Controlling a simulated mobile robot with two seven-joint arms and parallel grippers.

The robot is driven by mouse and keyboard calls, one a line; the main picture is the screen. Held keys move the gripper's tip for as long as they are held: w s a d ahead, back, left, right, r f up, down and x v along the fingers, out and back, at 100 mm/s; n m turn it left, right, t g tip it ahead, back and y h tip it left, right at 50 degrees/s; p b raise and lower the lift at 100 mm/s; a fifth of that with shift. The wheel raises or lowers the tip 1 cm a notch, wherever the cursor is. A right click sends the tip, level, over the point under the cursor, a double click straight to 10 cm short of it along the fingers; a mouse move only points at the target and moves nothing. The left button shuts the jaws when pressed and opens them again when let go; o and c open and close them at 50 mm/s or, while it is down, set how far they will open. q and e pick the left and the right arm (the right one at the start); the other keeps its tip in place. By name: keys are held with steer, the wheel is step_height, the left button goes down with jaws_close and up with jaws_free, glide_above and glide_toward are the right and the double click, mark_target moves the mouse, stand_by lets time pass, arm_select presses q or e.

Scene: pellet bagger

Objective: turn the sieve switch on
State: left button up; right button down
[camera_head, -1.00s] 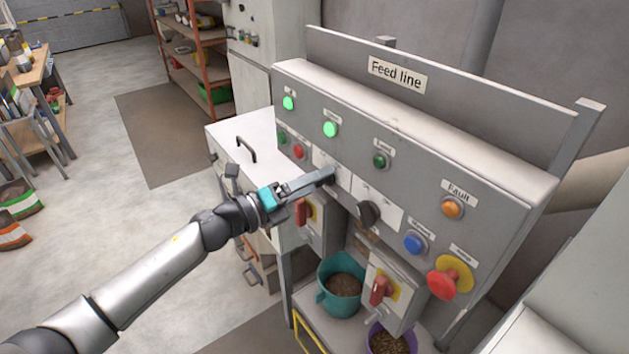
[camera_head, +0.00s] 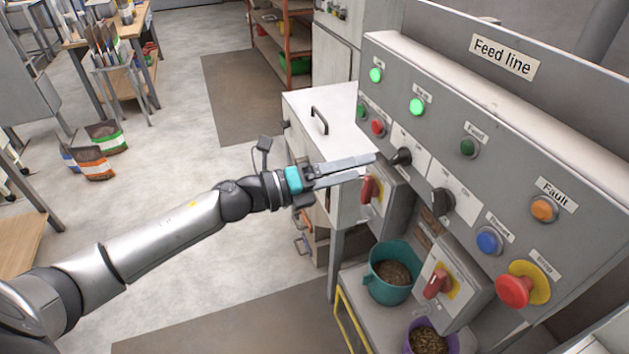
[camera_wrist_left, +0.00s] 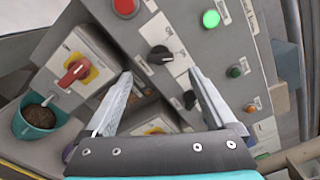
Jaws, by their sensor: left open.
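The left black rotary switch (camera_head: 401,157) sits on a white plate on the grey Feed line panel; it also shows in the left wrist view (camera_wrist_left: 160,55). A second black rotary switch (camera_head: 443,202) is to its lower right. Their small labels are too blurred for me to tell which is the sieve's. Two green lamps in the upper row are lit, the left lamp (camera_head: 376,75) and the second lamp (camera_head: 417,106). My left gripper (camera_head: 369,166) is open and empty, its fingertips just short of the left switch. My right gripper is out of view.
An unlit green lamp (camera_head: 468,147), an orange fault lamp (camera_head: 544,208), a blue button (camera_head: 489,241) and a red mushroom button (camera_head: 515,291) are on the panel. Below are red-handled switch boxes (camera_head: 437,284) and a teal bucket (camera_head: 392,272). Free floor lies left.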

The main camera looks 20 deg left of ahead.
arm_select(q)
steer(key=b+v, duration=0.1)
steer(key=v, duration=0.6)
steer(key=shift+s+a, duration=0.1)
stand_by(0.4)
